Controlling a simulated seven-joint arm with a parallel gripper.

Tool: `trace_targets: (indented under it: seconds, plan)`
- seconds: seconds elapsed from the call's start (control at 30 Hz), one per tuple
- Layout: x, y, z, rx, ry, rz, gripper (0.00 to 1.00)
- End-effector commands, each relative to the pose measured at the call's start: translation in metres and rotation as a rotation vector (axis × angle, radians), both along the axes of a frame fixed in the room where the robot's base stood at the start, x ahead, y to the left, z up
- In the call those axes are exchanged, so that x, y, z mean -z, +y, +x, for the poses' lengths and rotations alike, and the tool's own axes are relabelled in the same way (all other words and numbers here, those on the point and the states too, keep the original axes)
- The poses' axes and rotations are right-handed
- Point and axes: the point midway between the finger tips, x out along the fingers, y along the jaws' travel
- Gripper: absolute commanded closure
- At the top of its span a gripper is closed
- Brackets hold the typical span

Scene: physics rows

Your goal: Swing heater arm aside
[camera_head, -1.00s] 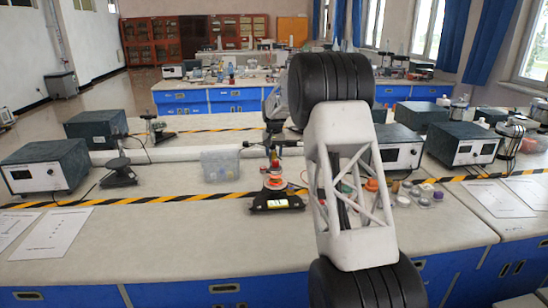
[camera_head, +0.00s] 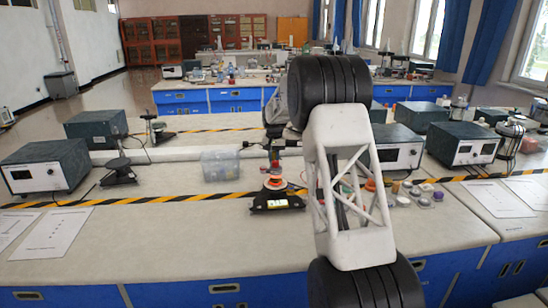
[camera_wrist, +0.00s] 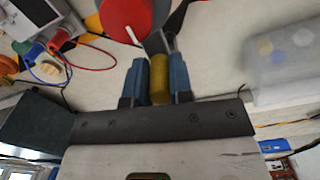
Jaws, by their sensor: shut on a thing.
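The heater stand shows in the head view as a small device with a black base (camera_head: 277,200) and an orange-red round plate (camera_head: 275,183). In the wrist view a red disc (camera_wrist: 127,14) with a white line lies at the top, beside a grey arm piece (camera_wrist: 157,42). A yellow cylindrical handle (camera_wrist: 159,90) sits at the end of that piece. My gripper (camera_wrist: 159,75) has its two blue fingers on either side of the handle, shut on it.
A clear plastic box (camera_head: 220,165) stands left of the stand, and several small coloured parts (camera_head: 405,193) lie to its right. Striped tape (camera_head: 140,201) crosses the bench. A dark instrument box (camera_head: 46,166) stands at the left.

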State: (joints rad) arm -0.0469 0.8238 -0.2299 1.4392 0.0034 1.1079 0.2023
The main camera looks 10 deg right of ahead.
Motion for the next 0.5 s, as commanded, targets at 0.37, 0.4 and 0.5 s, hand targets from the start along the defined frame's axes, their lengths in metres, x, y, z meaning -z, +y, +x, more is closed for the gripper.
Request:
trace_targets:
  seconds: [0.37, 0.4, 0.5]
  plan:
    - [0.0, 0.0018, 0.0001, 0.029, 0.0, 0.0, 1.0]
    - [-0.0003, 0.0024, 0.0002, 0.04, 0.0, 0.0, 1.0]
    - [-0.0007, 0.0046, 0.0004, 0.077, -0.001, 0.0, 1.0]
